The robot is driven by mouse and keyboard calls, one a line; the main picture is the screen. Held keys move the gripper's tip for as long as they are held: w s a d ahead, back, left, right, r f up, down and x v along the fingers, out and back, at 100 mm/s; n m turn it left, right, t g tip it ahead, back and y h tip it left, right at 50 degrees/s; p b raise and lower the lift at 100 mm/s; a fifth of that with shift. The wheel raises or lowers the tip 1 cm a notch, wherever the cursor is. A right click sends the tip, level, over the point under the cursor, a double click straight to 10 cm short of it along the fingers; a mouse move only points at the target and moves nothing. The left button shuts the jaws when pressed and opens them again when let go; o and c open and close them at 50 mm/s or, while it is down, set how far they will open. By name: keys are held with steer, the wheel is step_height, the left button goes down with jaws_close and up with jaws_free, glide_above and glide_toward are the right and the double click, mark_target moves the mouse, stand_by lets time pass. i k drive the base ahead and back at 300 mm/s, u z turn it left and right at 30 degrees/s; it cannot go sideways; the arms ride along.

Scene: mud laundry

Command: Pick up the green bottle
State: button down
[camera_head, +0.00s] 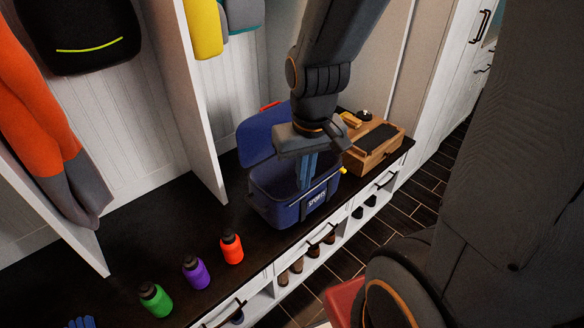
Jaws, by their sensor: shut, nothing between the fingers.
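The green bottle (156,301) has a dark cap and stands upright on the dark bench top, at the lower left of the head view. My gripper (306,180) points down into the open blue cooler (289,208), far to the right of the green bottle and apart from it. The gripper is shut and empty. The tips of its fingers are partly hidden by the cooler's wall.
A purple bottle (195,273) and an orange bottle (231,247) stand between the green bottle and the cooler. A wooden box (372,150) sits right of the cooler. White dividers (193,110) rise behind the bench (165,236). A blue item (80,322) lies at the lower left.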

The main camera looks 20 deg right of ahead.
mark_target(152, 297)
steer(key=u, duration=1.55)
steer(key=k, duration=0.5)
steer(key=u, duration=0.55)
steer(key=i, duration=0.8)
steer(key=z, duration=0.75)
